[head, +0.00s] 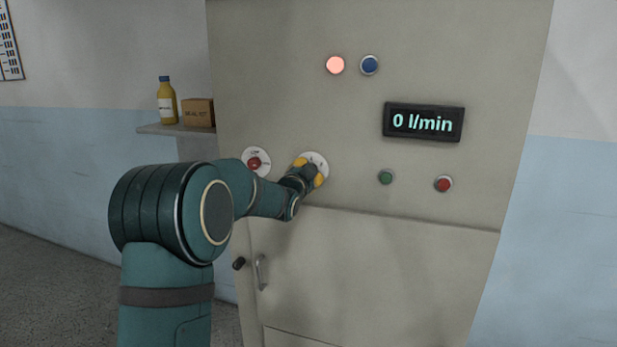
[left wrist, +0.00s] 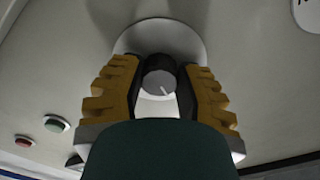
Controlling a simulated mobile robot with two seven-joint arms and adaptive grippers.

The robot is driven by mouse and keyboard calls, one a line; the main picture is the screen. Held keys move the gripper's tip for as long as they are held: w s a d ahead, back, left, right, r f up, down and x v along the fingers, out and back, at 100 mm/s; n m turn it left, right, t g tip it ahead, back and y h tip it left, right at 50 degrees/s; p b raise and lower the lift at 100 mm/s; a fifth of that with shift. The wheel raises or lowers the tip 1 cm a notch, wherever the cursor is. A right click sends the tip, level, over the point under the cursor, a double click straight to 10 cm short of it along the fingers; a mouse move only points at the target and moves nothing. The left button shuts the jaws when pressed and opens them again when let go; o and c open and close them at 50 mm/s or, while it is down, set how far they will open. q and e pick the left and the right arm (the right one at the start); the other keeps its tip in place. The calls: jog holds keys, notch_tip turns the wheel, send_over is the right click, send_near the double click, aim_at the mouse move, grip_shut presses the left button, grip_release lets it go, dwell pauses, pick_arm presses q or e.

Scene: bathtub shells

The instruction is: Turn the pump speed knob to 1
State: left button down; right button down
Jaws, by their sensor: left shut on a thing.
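The pump speed knob (left wrist: 158,82) is a round grey knob with a white pointer line, on a pale round dial plate (head: 318,158) on the cabinet front. My left gripper (head: 310,172) is at this plate, its yellow-padded fingers shut on the knob. In the left wrist view the two fingers (left wrist: 158,88) stand on either side of the knob, and the pointer line points toward the bottom of the picture, slightly right. The dial's markings are mostly hidden by the gripper. The display (head: 423,122) reads 0 l/min. My right gripper is not in view.
A red knob (head: 253,162) on its own plate sits left of my gripper. A green button (head: 386,177) and a red button (head: 443,184) are to the right. A lit pinkish lamp (head: 335,65) and a blue one (head: 369,65) are above. A shelf (head: 155,129) holds a bottle and box.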

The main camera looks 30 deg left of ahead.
pick_arm(q)
jog(key=shift+r+n, duration=0.1)
jog(key=shift+n, duration=0.2)
jog(key=c, duration=0.6)
grip_release()
jog(key=shift+o, duration=0.2)
jog(key=v, duration=1.2)
